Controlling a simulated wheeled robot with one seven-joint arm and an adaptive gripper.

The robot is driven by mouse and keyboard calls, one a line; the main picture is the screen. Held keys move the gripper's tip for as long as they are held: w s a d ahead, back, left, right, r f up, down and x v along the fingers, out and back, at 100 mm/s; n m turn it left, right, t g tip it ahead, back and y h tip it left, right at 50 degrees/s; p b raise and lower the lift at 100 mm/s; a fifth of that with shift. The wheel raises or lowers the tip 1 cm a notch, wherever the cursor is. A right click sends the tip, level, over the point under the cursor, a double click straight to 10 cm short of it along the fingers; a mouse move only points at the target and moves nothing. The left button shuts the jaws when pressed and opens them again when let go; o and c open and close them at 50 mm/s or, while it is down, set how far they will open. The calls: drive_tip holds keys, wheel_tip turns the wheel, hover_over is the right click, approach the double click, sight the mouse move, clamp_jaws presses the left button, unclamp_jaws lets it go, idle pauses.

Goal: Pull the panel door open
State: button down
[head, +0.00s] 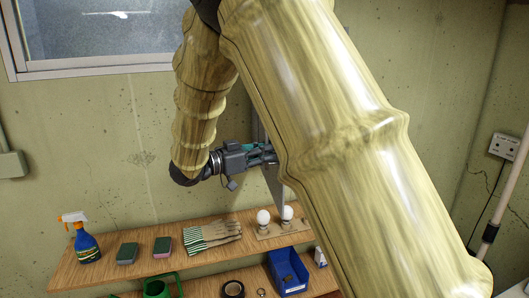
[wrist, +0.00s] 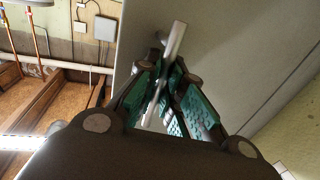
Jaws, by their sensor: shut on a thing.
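The panel door shows in the head view as a narrow grey sheet (head: 273,188) beside my large arm link, which hides most of it. In the wrist view its grey face (wrist: 225,45) fills the upper right. A thin pale metal handle (wrist: 177,38) stands out in front of this face. My gripper (head: 268,155) is at the wall above the shelf. In the wrist view its teal-padded fingers (wrist: 165,92) are closed around the handle. The panel's box and hinge are hidden, and I cannot tell how far the door stands open.
A wooden shelf (head: 215,260) runs below my gripper. A window (head: 98,30) is upper left. A wall outlet (head: 503,146) and pipe are right.

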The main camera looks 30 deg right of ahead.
drive_tip(key=shift+w+r, duration=0.1)
drive_tip(key=shift+r, duration=0.15)
drive_tip(key=c, duration=1.7)
unclamp_jaws()
drive_tip(key=shift+c, duration=0.2)
drive_tip(key=shift+o, duration=1.1)
drive_tip(key=shift+f, duration=0.15)
drive_tip(key=shift+a, duration=0.1)
drive_tip(key=a, duration=1.1)
drive_tip(key=shift+s+a, duration=0.4)
